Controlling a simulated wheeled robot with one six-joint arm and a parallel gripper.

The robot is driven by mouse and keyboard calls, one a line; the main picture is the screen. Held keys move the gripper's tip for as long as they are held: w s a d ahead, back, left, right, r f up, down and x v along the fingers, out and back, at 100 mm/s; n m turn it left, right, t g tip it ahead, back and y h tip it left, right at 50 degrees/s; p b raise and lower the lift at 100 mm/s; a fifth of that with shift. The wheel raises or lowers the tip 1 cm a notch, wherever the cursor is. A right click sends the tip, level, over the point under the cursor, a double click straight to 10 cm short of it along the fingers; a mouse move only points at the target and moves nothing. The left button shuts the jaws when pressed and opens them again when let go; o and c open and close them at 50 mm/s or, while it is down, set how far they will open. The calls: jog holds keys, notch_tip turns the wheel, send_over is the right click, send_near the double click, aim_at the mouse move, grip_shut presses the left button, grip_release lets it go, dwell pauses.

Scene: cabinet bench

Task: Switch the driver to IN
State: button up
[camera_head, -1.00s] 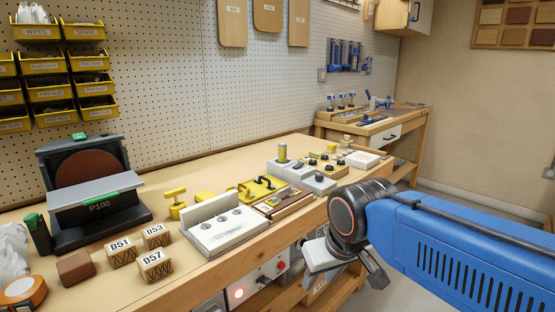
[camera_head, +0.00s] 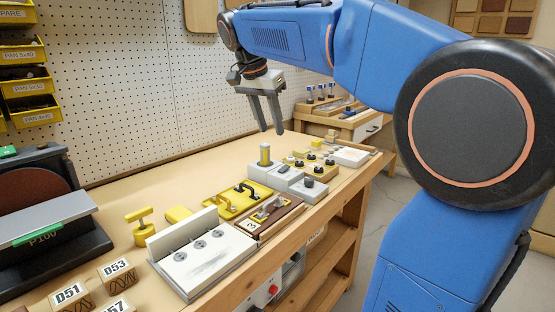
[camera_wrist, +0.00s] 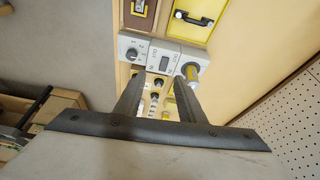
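A row of grey control blocks (camera_head: 284,176) sits on the bench. One block bears an upright yellow-and-grey cylinder (camera_head: 265,155), another a dark knob (camera_head: 308,182). In the wrist view the cylinder (camera_wrist: 190,72) is right of a middle block with a dark rectangular part (camera_wrist: 164,62), and the knob block (camera_wrist: 134,51) is left. My gripper (camera_head: 271,131) is open and empty, fingers pointing down, in the air above the bench. It also shows in the wrist view (camera_wrist: 160,78).
A yellow tray with a black handle (camera_head: 238,199), a brown-framed board (camera_head: 270,216) and a white fixture (camera_head: 200,256) stand nearer on the bench. Black-and-yellow knobs (camera_head: 313,156) lie beyond the blocks. A pegboard wall (camera_head: 150,90) bounds the back.

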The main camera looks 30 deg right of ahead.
jog(key=w+r+m, duration=0.1)
jog(key=w, duration=0.1)
send_near(284, 168)
jog(key=x, duration=0.7)
jog(key=shift+a+f, duration=0.1)
grip_shut()
